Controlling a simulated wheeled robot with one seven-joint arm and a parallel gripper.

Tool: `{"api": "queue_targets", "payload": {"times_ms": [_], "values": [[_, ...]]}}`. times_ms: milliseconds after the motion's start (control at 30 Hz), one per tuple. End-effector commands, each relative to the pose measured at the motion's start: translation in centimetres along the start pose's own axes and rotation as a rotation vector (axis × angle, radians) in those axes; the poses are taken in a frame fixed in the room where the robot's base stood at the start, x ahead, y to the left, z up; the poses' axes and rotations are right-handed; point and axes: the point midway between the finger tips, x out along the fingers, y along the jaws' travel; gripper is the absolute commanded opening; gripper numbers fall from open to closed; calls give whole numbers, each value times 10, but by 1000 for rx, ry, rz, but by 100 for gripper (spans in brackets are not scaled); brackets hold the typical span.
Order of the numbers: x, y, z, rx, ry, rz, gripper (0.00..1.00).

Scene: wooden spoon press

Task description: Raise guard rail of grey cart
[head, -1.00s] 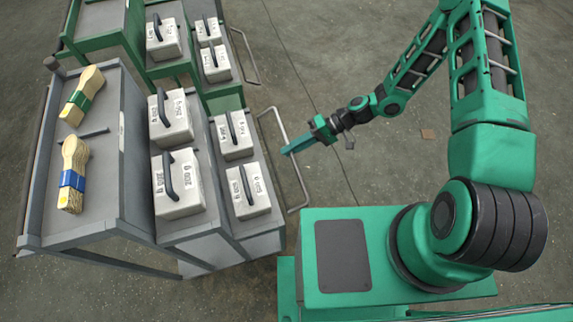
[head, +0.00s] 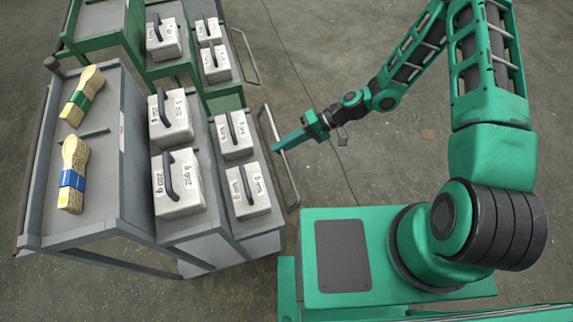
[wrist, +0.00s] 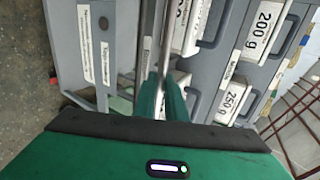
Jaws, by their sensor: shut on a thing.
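The grey cart (head: 112,195) stands on the left in the head view, with stepped shelves. Its guard rail (head: 291,182) is a thin metal hoop standing out from the right side of the cart, tilted outward over the floor. My gripper (head: 277,147) is shut on the long bar of the rail, around its middle. In the wrist view the two green fingers (wrist: 161,98) close around the bar, and the grey side of the cart lies behind them. The contact itself is partly hidden by the fingers.
White weight blocks with black handles (head: 235,133) stand on the cart's lower shelves.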

Motion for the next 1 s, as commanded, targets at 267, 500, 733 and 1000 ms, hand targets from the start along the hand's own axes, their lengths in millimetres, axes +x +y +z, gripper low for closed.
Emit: {"api": "queue_targets", "payload": {"times_ms": [267,500,733,1000], "values": [[8,-10,2,-1,-3,-1,3],[14,-17,2,1,-3,-1,3],[21,-22,3,0,-5,-2,3],[32,-31,4,-1,-4,-5,5]]}}
